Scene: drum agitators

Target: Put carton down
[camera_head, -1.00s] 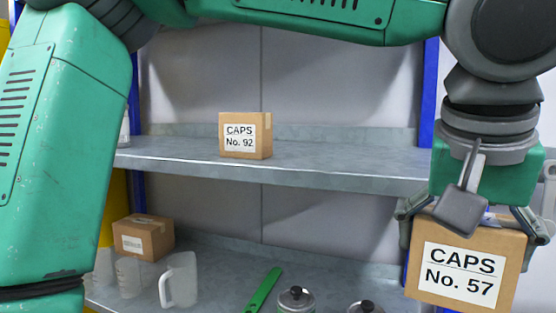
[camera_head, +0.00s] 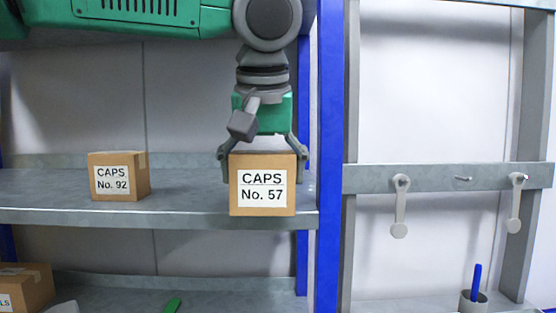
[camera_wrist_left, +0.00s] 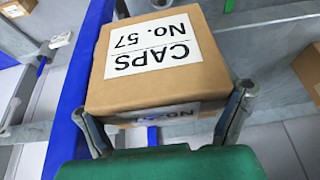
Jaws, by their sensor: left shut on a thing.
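A brown carton labelled "CAPS No. 57" (camera_head: 263,204) is in my left gripper (camera_head: 262,165), whose fingers close on its two sides from above. In the head view it is upright in front of the right end of the grey upper shelf; I cannot tell whether it touches the shelf. In the left wrist view the same carton (camera_wrist_left: 155,70) sits between the fingers (camera_wrist_left: 165,125). The carton "CAPS No. 92" (camera_head: 118,190) stands on the upper shelf (camera_head: 180,212) to the left, apart from it. My right gripper is not in view.
A blue upright (camera_head: 328,150) stands just right of the held carton. Right of it, a grey rail (camera_head: 440,178) carries hanging pale tools (camera_head: 399,205). A brown box (camera_head: 25,287) sits on the lower shelf. The shelf between the two CAPS cartons is clear.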

